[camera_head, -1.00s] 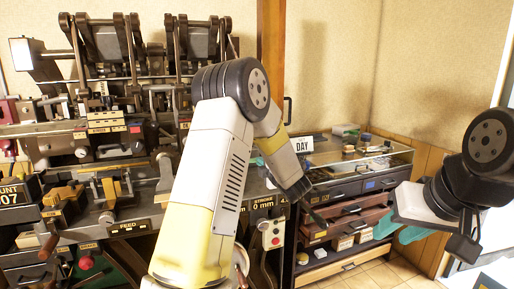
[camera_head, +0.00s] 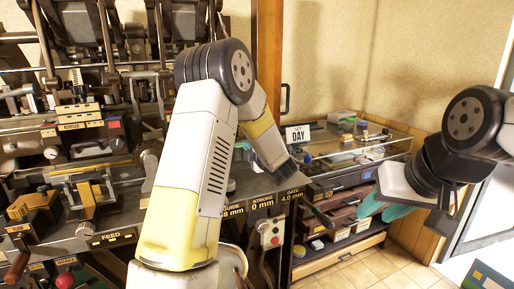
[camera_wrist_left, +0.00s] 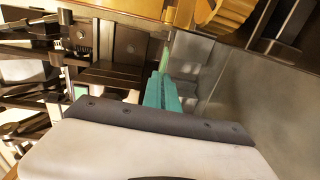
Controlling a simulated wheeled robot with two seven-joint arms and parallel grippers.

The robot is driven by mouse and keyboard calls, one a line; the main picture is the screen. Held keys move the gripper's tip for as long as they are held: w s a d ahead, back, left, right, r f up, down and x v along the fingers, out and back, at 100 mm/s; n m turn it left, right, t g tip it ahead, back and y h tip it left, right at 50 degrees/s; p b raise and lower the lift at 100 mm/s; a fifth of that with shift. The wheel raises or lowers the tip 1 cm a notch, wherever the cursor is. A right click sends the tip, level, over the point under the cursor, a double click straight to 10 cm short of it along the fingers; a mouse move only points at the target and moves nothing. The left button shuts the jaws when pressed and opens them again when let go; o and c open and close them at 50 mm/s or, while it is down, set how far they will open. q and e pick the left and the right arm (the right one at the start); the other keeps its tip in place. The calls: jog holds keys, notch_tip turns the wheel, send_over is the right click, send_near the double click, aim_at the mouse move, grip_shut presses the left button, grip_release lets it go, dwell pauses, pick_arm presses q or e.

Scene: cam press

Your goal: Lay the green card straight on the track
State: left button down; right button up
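My left arm bends over the press, and its gripper is hidden in the head view. In the left wrist view the teal fingers of my left gripper (camera_wrist_left: 162,92) stand close together. A thin pale green piece (camera_wrist_left: 165,60), seemingly the green card seen nearly edge-on, shows at their tips. Its straightness cannot be judged. Grey metal surfaces lie just beyond it; I cannot tell whether it touches them. Which part is the track is unclear. My right gripper (camera_head: 381,210) hangs at the right with its two teal fingers apart, empty and away from the press.
The press, with a FEED label (camera_head: 112,237), fills the left. A brass knurled part (camera_wrist_left: 222,14) is close above the left fingers. A glass-topped cabinet (camera_head: 365,152) and a DAY sign (camera_head: 298,134) stand behind. Floor at the lower right is clear.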

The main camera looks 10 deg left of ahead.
pick_arm(q)
jog(key=shift+f+x, duration=0.2)
jog(key=shift+x, duration=2)
jog(key=shift+f+x, duration=0.2)
jog(key=shift+x, duration=2)
jog(key=shift+s, duration=0.1)
jog(key=c, duration=1.1)
grip_release()
jog(key=shift+f, duration=0.3)
jog(key=shift+s+d, duration=0.1)
jog(key=shift+f+v, duration=0.1)
jog(key=shift+v, duration=1.1)
jog(key=shift+f+v, duration=0.15)
jog(key=shift+v, duration=1.05)
